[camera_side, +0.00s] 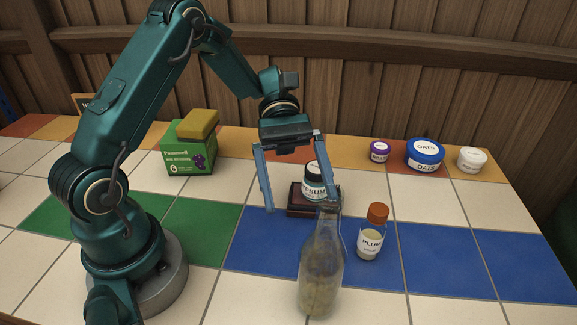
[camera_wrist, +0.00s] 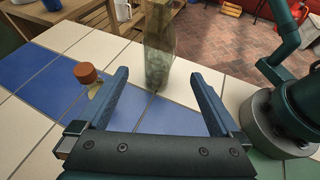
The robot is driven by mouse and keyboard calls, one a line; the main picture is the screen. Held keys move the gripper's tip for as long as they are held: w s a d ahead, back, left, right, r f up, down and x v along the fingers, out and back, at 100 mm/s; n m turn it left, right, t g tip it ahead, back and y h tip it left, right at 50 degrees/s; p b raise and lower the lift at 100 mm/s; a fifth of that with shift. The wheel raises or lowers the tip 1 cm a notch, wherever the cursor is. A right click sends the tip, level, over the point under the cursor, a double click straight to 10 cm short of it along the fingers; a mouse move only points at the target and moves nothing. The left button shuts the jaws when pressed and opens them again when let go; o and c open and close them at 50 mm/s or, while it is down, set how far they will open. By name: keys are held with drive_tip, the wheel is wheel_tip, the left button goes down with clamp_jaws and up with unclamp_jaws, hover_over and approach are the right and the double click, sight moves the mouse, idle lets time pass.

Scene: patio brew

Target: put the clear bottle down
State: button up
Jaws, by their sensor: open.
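The clear bottle (camera_side: 320,265) stands upright on the tiled table, near the front edge in the side view. It is see-through, with something pale in its lower part. In the wrist view the bottle (camera_wrist: 160,48) stands just beyond and between my fingertips, its top cut off by the frame. My gripper (camera_side: 303,208) is open, with its fingers pointing down behind the bottle's neck in the side view. In the wrist view nothing sits between the fingers of my gripper (camera_wrist: 160,74). Whether a finger touches the bottle's neck is hard to tell.
An orange-capped jar (camera_side: 369,243) stands right of the bottle. A gypsum jar (camera_side: 314,181) sits on a dark box (camera_side: 299,208) behind my gripper. A green box (camera_side: 187,157) with a yellow block on it, and oats tubs (camera_side: 424,155), stand farther back. White tiles lie free at front.

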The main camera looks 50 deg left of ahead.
drive_tip(key=s+a+r+m+t+y, duration=0.5)
drive_tip(key=s+m+t+y, duration=0.3)
drive_tip(key=m+t+y, duration=0.2)
drive_tip(key=m+y, duration=0.2)
drive_tip(key=m, duration=0.1)
drive_tip(key=shift+s+a+t, duration=0.2)
drive_tip(key=shift+s+t, duration=0.05)
drive_tip(key=shift+t, duration=0.15)
